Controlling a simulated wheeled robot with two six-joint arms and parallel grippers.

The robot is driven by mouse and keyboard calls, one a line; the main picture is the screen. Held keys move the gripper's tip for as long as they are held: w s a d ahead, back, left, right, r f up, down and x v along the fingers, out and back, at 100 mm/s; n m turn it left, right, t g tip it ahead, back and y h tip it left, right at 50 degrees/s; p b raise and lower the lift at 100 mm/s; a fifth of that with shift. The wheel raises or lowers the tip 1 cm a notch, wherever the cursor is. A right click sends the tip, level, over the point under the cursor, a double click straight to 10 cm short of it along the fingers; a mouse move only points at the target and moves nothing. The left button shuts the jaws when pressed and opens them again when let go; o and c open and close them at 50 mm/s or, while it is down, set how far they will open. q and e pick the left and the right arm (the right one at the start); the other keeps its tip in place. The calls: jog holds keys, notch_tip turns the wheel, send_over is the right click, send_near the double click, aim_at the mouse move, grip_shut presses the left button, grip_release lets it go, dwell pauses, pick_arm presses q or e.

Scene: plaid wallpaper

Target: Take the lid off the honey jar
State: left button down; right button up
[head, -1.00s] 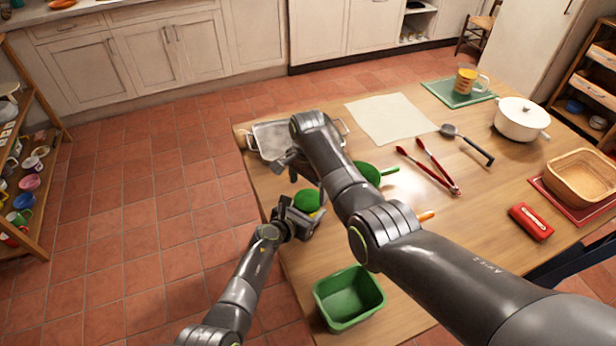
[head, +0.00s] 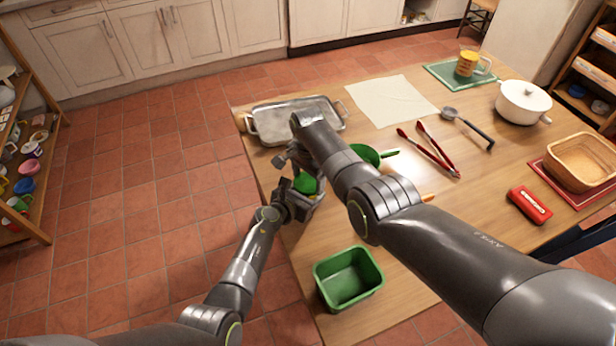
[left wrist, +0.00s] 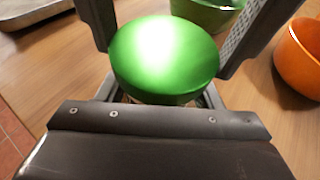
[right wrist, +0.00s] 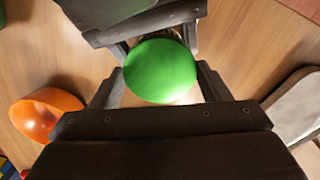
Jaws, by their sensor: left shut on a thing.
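The honey jar has a round green lid (head: 307,184); the lid also shows in the left wrist view (left wrist: 165,58) and the right wrist view (right wrist: 160,70). The jar's body is mostly hidden beneath the lid and between the fingers. My left gripper (head: 298,202) is shut on the jar below the lid, near the table's left edge. My right gripper (right wrist: 161,80) is over the lid, its open fingers on either side. The left wrist view shows these fingers flanking the lid, with a gap on the right. In the head view my right forearm partly hides this gripper.
On the wooden table (head: 420,250) stand a metal tray (head: 290,108) behind the grippers, a green basket (head: 348,280) in front, and a green bowl (head: 366,153) just right. An orange bowl (right wrist: 45,115) is close by. Red tongs (head: 435,155) and a white pot (head: 523,103) are farther right.

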jog(key=c, duration=0.4)
jog(key=n, duration=1)
jog(key=o, duration=1.1)
jog(key=shift+r, duration=2.3)
jog(key=shift+c, duration=0.4)
notch_tip(320, 180, up, 2)
jog(key=m, duration=0.7)
jog(key=r+m, duration=0.1)
jog(key=m, duration=0.1)
jog(key=shift+r+m, duration=0.15)
jog(key=shift+m, duration=0.25)
jog(key=shift+f, duration=3.95)
